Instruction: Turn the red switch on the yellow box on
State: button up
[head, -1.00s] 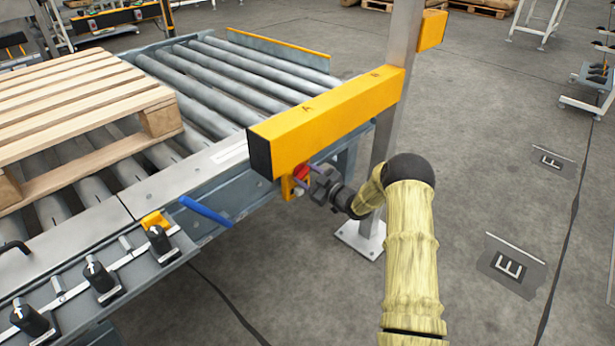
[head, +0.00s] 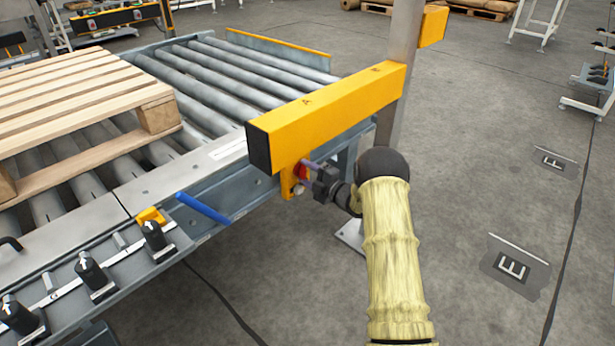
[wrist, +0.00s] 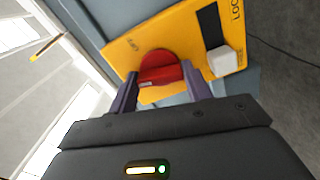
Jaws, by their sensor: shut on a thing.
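The yellow box (head: 287,184) hangs under the near end of the long yellow beam, beside the conveyor. The red switch (head: 302,172) is on its face. In the wrist view the red switch (wrist: 160,70) is a round knob on the yellow box (wrist: 180,28), near an "OFF" mark. My gripper (head: 308,173) reaches it from the right. In the wrist view my gripper's purple fingers (wrist: 160,84) stand on both sides of the knob and are shut on it. The fingertips are partly hidden by the knob.
A white block (wrist: 223,61) sits on the box right beside the knob. The long yellow beam (head: 330,115) runs just above my gripper to a grey post (head: 398,80). The roller conveyor (head: 235,75) with a wooden pallet (head: 80,95) is at left.

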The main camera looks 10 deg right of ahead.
jog(key=shift+f+n+b, duration=0.1)
jog(key=shift+n+b, duration=0.35)
jog(key=shift+n, duration=0.75)
jog(key=o, duration=1)
jog(key=shift+s+d+p, duration=0.3)
jog(key=shift+s+d, duration=0.1)
jog(key=shift+s, duration=0.05)
jog(key=p+v, duration=0.5)
jog(key=v, duration=1.1)
jog(key=shift+s, duration=0.15)
